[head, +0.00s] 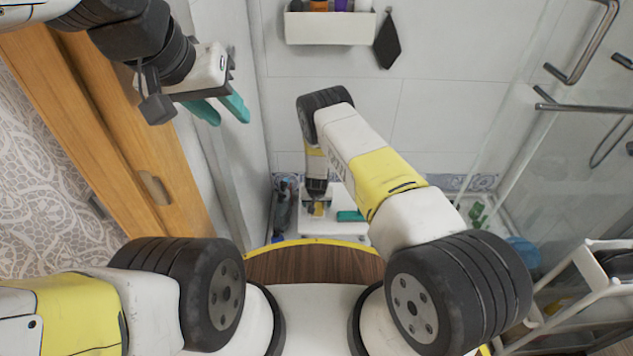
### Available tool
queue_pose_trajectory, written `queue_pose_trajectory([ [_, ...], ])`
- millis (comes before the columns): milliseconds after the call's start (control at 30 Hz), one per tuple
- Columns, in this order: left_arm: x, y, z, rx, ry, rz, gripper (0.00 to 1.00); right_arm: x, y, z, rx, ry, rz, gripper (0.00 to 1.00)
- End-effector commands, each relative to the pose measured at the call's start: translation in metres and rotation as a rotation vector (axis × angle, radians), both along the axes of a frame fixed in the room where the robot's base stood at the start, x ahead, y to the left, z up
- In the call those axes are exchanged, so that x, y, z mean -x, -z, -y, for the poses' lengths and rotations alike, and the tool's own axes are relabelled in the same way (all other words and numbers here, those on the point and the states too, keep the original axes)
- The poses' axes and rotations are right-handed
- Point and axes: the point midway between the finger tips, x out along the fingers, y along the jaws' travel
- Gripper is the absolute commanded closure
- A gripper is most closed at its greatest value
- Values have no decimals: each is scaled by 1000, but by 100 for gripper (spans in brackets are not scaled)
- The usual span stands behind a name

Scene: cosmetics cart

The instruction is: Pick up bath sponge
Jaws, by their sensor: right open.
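My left gripper (222,110) is raised at the upper left, in front of the wall, with its two teal fingers apart and nothing between them. My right arm reaches forward and bends down, so my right gripper (333,212) is low over a small white cart (352,235). One teal finger shows at its right; the other is hard to make out. A small yellowish thing (318,209) shows beside the gripper on the cart. It may be the bath sponge, but it is too small and too covered to be sure. I cannot see whether the gripper touches it.
A white wall shelf (330,28) holds several bottles, and a dark cloth (387,42) hangs beside it. Dark bottles (282,208) stand left of the cart. A glass shower screen and a white rack (560,290) are at the right. A wooden door frame (120,130) is at the left.

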Motion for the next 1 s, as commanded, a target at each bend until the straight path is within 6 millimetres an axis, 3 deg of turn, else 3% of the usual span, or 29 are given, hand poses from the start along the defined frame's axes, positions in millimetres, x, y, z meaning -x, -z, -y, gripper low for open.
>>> queue_pose_trajectory([
  [167,0,0,0,0,0,0,64,0,0,0,0,0,0,25],
  [500,0,0,0,0,0,0,64,0,-1,0,0,0,0,89],
  [567,0,0,0,0,0,0,64,0,-1,0,0,0,0,96],
  [833,0,0,0,0,0,0,64,-1,-4,0,0,0,1,97],
  [1000,0,0,0,0,0,0,64,-1,-20,-1,-1,0,2,97],
])
